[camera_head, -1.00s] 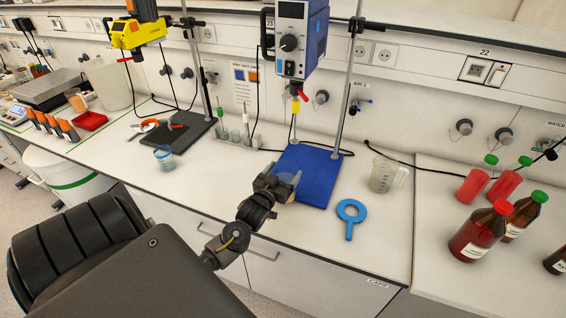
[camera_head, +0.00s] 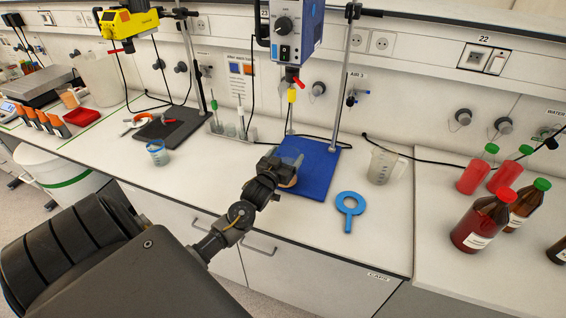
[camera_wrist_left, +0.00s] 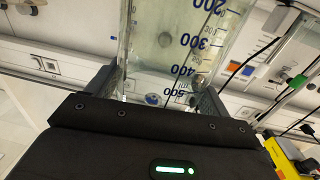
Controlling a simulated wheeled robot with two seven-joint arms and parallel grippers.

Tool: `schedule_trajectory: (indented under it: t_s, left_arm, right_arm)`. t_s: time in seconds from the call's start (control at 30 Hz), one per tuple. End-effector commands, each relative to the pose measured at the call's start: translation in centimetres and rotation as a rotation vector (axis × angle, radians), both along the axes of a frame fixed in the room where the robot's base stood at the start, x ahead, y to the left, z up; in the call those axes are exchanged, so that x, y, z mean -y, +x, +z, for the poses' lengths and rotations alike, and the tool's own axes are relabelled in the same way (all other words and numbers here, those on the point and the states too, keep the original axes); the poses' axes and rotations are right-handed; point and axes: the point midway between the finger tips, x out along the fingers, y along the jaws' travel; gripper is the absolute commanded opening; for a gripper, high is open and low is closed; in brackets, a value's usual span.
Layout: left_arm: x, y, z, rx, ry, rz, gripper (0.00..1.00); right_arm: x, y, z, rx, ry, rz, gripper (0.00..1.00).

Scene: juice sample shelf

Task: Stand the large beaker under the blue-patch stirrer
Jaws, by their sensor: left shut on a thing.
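The large beaker (camera_head: 291,156) is clear glass and shows over the near left part of the blue patch (camera_head: 318,168). The stirrer with the blue and grey housing (camera_head: 297,28) hangs above that patch, with a yellow and red piece below it. My left gripper (camera_head: 277,168) is shut on the beaker and hides part of it. In the left wrist view, the beaker (camera_wrist_left: 172,45) with blue volume marks stands between the fingers of the gripper (camera_wrist_left: 160,95). I cannot tell whether its base touches the patch. My right gripper is not in view.
A yellow stirrer (camera_head: 130,22) stands over a dark patch (camera_head: 172,128) at the left. A blue ring tool (camera_head: 349,208) and a measuring jug (camera_head: 381,166) are right of the blue patch. Bottles (camera_head: 484,222) stand farther right.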

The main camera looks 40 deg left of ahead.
Motion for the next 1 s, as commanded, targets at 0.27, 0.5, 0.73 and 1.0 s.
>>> schedule_trajectory:
  t_s: [0.27,0.5,0.73,1.0]
  left_arm:
    - [-0.8,2.1,0.0,0.006,0.001,0.001,0.17]
    - [-1.3,3.4,-0.1,0.005,0.001,0.002,0.17]
    - [-1.4,4.0,-0.1,0.005,0.001,0.001,0.17]
    - [-1.5,4.0,-0.1,0.005,0.001,0.001,0.17]
  right_arm:
    - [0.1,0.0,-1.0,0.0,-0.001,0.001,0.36]
    - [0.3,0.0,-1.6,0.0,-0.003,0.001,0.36]
    - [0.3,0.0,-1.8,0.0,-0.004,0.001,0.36]
    - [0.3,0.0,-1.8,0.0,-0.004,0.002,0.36]
